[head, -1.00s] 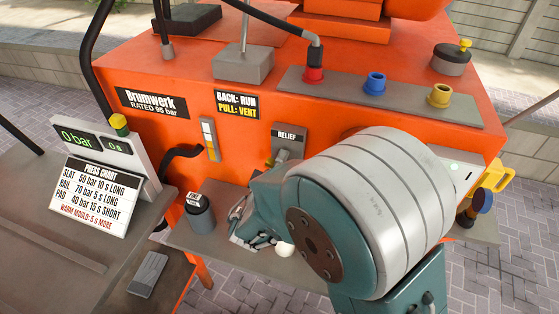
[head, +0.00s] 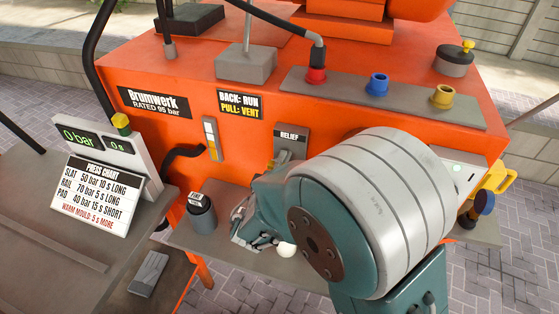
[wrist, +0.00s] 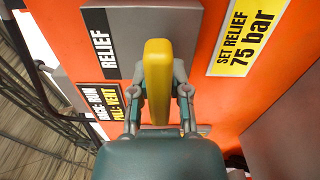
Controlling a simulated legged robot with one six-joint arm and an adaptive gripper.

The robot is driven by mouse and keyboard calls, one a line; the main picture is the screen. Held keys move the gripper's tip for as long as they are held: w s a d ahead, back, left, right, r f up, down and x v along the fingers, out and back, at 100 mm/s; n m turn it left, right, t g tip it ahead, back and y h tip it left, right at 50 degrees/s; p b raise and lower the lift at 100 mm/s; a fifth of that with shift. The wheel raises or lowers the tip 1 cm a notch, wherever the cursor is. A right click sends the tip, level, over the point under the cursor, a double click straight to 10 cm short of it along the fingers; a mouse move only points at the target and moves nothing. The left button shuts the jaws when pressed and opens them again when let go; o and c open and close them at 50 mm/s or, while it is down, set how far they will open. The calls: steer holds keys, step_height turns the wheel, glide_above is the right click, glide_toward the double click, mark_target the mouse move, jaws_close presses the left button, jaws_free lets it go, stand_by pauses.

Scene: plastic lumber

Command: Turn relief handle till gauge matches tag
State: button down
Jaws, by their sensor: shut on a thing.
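The relief handle is a yellow bar (wrist: 158,85) standing out from a grey block labelled RELIEF (wrist: 180,22) in the wrist view. My gripper (wrist: 159,92) is shut on it, one finger on each side. In the head view my arm hides the handle and most of the gripper; the RELIEF block (head: 291,140) shows behind. A yellow tag (wrist: 241,38) to the right reads SET RELIEF 75 bar. The gauge display (head: 80,137) at the left of the head view reads 0 bar, with 0 s beside it.
A press chart (head: 95,190) hangs under the display. A dark cup (head: 201,212) stands on the grey shelf left of my gripper. Red, blue (head: 378,83) and yellow ports sit on top of the orange machine (head: 130,80). A BACK: RUN, PULL: VENT label (head: 240,104) is on its front.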

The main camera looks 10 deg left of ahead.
steer(key=n, duration=0.5)
steer(key=shift+d+f+n, duration=0.3)
steer(key=shift+f, duration=0.05)
steer(key=n, duration=0.4)
steer(key=shift+d+n, duration=0.1)
steer(key=shift+n, duration=0.2)
steer(key=shift+r, duration=0.1)
steer(key=c, duration=0.6)
jaws_free()
steer(key=shift+d+r, duration=0.1)
steer(key=shift+d, duration=0.05)
steer(key=shift+s+a, duration=0.1)
steer(key=shift+a, duration=0.2)
steer(key=s, duration=1.1)
steer(key=shift+s+a, duration=0.3)
steer(key=shift+a, duration=0.05)
